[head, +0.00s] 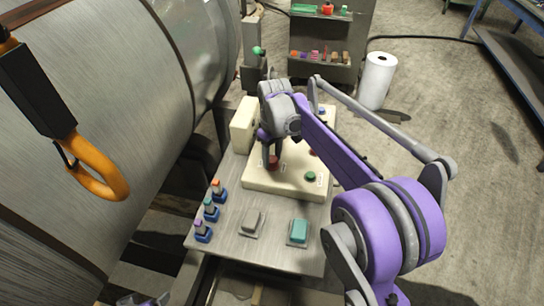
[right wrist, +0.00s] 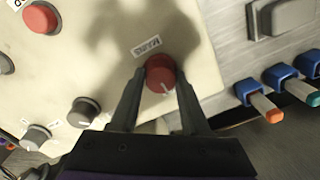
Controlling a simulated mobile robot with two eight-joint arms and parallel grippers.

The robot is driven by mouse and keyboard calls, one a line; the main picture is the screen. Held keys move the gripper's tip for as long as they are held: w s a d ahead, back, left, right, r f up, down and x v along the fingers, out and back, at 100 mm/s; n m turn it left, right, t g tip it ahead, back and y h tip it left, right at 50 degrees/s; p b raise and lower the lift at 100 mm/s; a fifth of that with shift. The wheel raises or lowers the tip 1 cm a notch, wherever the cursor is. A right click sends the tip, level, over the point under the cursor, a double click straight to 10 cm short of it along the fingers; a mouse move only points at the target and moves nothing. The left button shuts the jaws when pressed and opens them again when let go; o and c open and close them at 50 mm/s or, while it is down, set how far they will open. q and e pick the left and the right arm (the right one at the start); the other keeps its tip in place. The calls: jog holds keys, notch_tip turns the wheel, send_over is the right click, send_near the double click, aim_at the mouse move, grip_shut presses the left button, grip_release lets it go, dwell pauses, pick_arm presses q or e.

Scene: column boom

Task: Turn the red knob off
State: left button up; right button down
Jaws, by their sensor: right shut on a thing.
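The red knob (right wrist: 160,76) sits on the cream control box (right wrist: 85,60), beside a small white label. A pale pointer line on its cap points toward the bottom of the right wrist view. In the head view the knob (head: 272,163) shows below my right gripper (head: 271,152), partly covered by it. In the right wrist view the fingers of my right gripper (right wrist: 160,85) are shut on the knob, one on each side. My left gripper is not clearly visible; only a small purple-grey part shows at the bottom edge of the head view.
The box stands on a metal panel (head: 270,248) with a grey switch (head: 251,222), a teal switch (head: 299,231) and several blue-based toggles (head: 209,213). A green button (head: 310,176) is close by. A large metal cylinder (head: 150,70) and an orange hook (head: 103,180) are at left.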

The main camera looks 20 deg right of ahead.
aim_at(273, 157)
jog(key=shift+c, duration=1.9)
grip_release()
notch_tip(273, 157, up, 11)
jog(key=shift+d+p, duration=0.2)
jog(key=shift+p, duration=0.2)
jog(key=shift+f, duration=0.1)
